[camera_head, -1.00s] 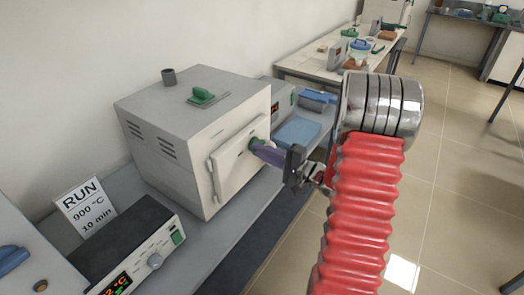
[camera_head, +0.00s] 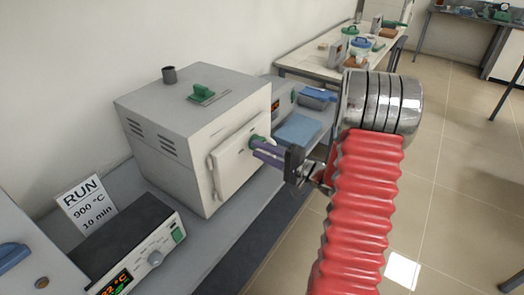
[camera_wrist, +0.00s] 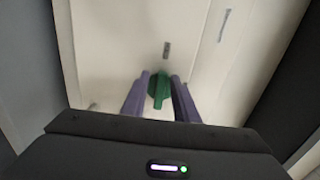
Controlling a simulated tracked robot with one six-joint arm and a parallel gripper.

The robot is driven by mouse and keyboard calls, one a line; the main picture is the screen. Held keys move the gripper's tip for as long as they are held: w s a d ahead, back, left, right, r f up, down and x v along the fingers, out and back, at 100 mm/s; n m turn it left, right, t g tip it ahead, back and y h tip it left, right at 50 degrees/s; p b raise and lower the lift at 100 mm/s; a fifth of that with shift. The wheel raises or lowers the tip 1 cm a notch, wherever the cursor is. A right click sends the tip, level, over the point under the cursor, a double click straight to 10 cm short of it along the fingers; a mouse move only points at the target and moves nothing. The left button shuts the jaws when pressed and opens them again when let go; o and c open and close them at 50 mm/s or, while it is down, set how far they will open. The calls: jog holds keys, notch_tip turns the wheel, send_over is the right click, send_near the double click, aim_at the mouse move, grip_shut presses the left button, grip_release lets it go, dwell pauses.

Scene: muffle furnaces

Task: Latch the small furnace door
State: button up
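The small furnace (camera_head: 185,135) stands on the grey bench, and its pale door (camera_head: 238,165) looks shut against the front. A green latch handle (camera_head: 256,141) sticks out at the upper right of the door. My gripper (camera_head: 264,149) reaches it from the right with two purple fingers. In the wrist view the green latch handle (camera_wrist: 158,88) stands between the fingertips of my gripper (camera_wrist: 160,80). The fingers are apart, one on each side of it, with a narrow gap visible on the right. Whether the left finger touches it I cannot tell.
A black controller (camera_head: 130,245) with a lit display and a RUN 900 °C sign (camera_head: 87,207) stand at the lower left. A blue mat (camera_head: 297,130) lies on the bench beyond the furnace. The tiled floor (camera_head: 450,180) at right is clear.

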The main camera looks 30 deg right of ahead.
jog(key=shift+o, duration=0.2)
jog(key=shift+d+r, duration=0.1)
jog(key=v, duration=1.3)
jog(key=shift+s, duration=0.35)
jog(key=shift+d, duration=0.1)
